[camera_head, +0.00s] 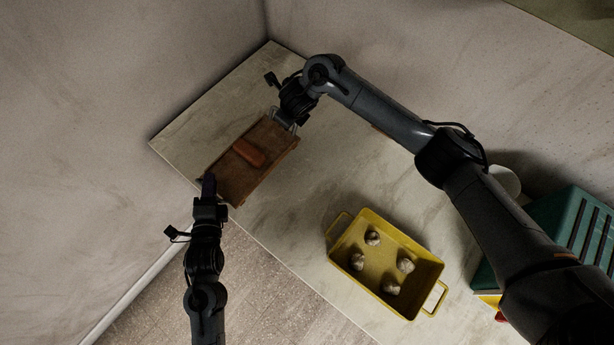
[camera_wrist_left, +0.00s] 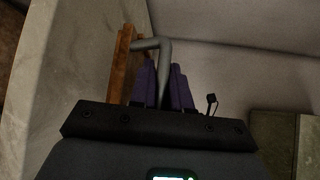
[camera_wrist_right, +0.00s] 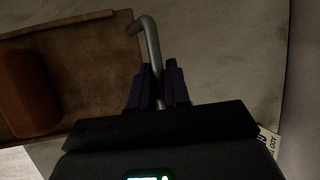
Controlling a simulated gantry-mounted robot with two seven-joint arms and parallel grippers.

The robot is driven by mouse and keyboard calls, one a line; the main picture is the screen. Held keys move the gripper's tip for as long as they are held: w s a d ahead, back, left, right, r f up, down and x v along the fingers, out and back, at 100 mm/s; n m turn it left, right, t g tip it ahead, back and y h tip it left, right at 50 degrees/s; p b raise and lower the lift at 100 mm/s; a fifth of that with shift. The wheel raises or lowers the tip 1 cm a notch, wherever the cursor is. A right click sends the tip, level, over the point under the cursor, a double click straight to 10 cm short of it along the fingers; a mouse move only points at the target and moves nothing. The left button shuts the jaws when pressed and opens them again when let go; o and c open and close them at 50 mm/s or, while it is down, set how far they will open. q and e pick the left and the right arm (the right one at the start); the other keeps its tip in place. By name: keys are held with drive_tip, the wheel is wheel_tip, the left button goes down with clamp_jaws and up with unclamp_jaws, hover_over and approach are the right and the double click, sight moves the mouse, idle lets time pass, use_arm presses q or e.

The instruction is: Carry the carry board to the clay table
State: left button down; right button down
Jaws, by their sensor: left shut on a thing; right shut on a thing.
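The brown carry board (camera_head: 228,178) is over the left end of the pale marbled table (camera_head: 290,200), its near side reaching the table edge. I cannot tell whether it touches the top. A reddish-brown block (camera_head: 249,152) lies on it and also shows in the right wrist view (camera_wrist_right: 28,92). My left gripper (camera_head: 209,186) is shut on the board's near-end handle, a grey bent bar (camera_wrist_left: 163,50). My right gripper (camera_head: 284,117) is shut on the far-end handle (camera_wrist_right: 151,42). The board's edge shows beside the handle in the left wrist view (camera_wrist_left: 122,65).
A yellow two-handled tray (camera_head: 418,257) with several greyish clay balls (camera_head: 405,265) stands on the table to the right. A green slatted crate (camera_head: 570,225) is at the far right, partly behind my right arm. Walls close in at the left and back. Table between board and tray is clear.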

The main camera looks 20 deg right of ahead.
use_arm(q)
drive_tip(key=shift+w+d+f, duration=0.1)
drive_tip(key=shift+w+f, duration=0.05)
drive_tip(key=shift+f, duration=0.05)
use_arm(e)
drive_tip(key=shift+w+f, duration=0.15)
drive_tip(key=shift+f, duration=0.1)
use_arm(q)
drive_tip(key=shift+f+b, duration=0.2)
drive_tip(key=shift+b, duration=0.1)
use_arm(e)
drive_tip(key=shift+f, duration=0.25)
